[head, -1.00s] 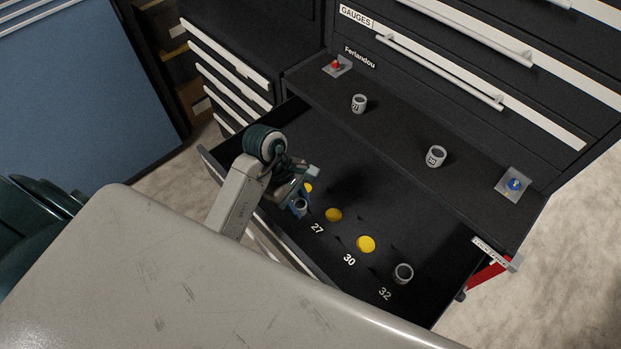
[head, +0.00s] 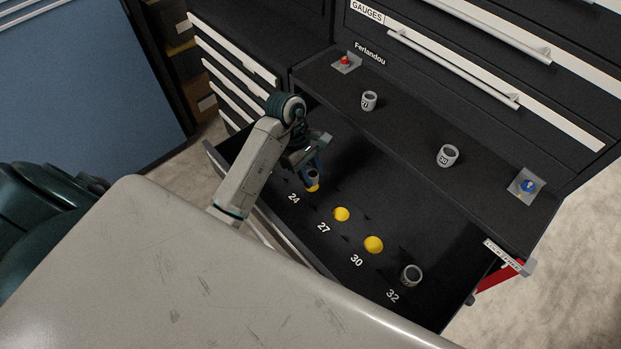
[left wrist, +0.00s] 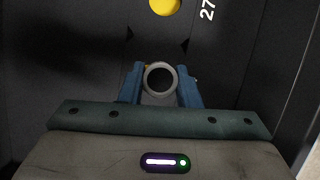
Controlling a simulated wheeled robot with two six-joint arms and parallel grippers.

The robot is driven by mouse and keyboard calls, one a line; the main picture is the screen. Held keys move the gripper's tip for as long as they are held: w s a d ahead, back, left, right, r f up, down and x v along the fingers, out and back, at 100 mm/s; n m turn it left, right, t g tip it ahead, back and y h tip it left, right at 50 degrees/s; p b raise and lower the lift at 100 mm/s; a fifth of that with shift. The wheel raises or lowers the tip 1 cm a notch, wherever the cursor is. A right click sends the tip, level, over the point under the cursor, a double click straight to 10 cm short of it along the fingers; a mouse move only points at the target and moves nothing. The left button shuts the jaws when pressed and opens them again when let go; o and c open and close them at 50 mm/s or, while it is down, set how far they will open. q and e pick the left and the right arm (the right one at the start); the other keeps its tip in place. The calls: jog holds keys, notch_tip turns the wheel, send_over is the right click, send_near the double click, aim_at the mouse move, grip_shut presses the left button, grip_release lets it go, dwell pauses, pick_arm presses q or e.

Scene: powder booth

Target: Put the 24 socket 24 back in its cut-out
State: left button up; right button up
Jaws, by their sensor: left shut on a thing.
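My left gripper (head: 314,172) is shut on a grey socket, which I take to be socket 24 (left wrist: 160,77). The left wrist view looks at its round open end between the two blue fingers. In the head view the socket is upright at the cut-out labelled 24 (head: 313,189). A yellow sliver of that cut-out shows just below the socket, and the rest is hidden. I cannot tell whether the socket is above the cut-out or partly in it. My right gripper is not in view.
Yellow empty cut-outs 27 (head: 341,214) and 30 (head: 373,244) lie to the right in the open drawer. A socket (head: 411,275) stands at 32. Two sockets (head: 369,101) (head: 447,155) stand on the ledge behind. A grey worktop (head: 220,270) fills the front.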

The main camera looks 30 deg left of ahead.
aim_at(311, 176)
pick_arm(q)
jog(key=shift+w+a+f, duration=0.1)
jog(key=shift+w+a, duration=0.4)
jog(key=shift+w, duration=0.2)
jog(key=shift+f+b, duration=0.25)
jog(key=shift+b, duration=0.05)
jog(key=shift+f+b, duration=0.85)
jog(key=shift+f, duration=0.1)
jog(key=shift+f+p, duration=0.15)
jog(key=shift+p, duration=0.85)
jog(key=shift+f, duration=0.35)
jog(key=shift+f+b, duration=0.5)
jog(key=shift+b, duration=0.25)
jog(key=shift+s+f, duration=0.1)
jog(key=shift+f, duration=0.05)
